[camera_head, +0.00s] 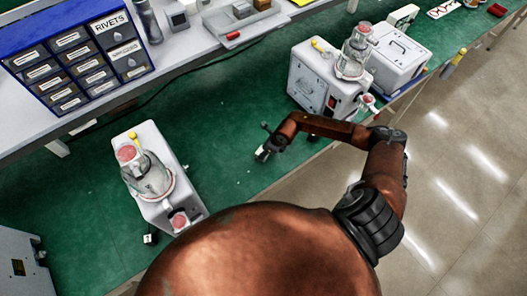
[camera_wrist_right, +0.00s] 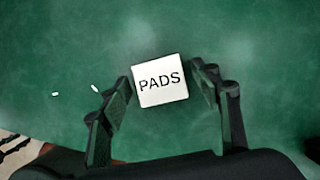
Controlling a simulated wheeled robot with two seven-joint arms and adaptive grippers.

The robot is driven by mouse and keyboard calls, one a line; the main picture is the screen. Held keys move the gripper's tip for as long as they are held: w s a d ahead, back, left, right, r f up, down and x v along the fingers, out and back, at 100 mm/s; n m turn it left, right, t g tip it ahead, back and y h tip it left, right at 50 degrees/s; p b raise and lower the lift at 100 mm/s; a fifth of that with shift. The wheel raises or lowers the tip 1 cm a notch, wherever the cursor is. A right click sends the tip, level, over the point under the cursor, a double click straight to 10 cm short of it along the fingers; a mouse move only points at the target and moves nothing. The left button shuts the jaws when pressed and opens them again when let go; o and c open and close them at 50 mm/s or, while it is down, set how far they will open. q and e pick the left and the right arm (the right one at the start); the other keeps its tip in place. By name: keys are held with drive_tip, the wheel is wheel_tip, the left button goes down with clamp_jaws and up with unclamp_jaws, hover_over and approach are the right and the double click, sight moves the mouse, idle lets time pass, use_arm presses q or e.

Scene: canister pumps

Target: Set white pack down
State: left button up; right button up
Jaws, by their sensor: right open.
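The white pack (camera_wrist_right: 160,80), a small square lettered PADS, lies label up on the green work surface (camera_wrist_right: 60,45). In the head view only a small white part of it (camera_head: 261,154) shows under my right gripper (camera_head: 268,142). In the wrist view my right gripper (camera_wrist_right: 166,92) is open, with one finger on each side of the pack. A narrow gap shows between the pack and the right finger; contact at the left finger is hard to tell. My left gripper is not in view.
One canister pump (camera_head: 150,185) stands to the left, another (camera_head: 310,80) at the upper right beside a white case (camera_head: 400,65). A blue rivets drawer cabinet (camera_head: 75,50) stands on the back shelf. Two small white bits (camera_wrist_right: 95,88) lie near the pack.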

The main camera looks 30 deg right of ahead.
drive_tip(key=shift+r, duration=0.1)
drive_tip(key=v, duration=1.2)
idle(1.1)
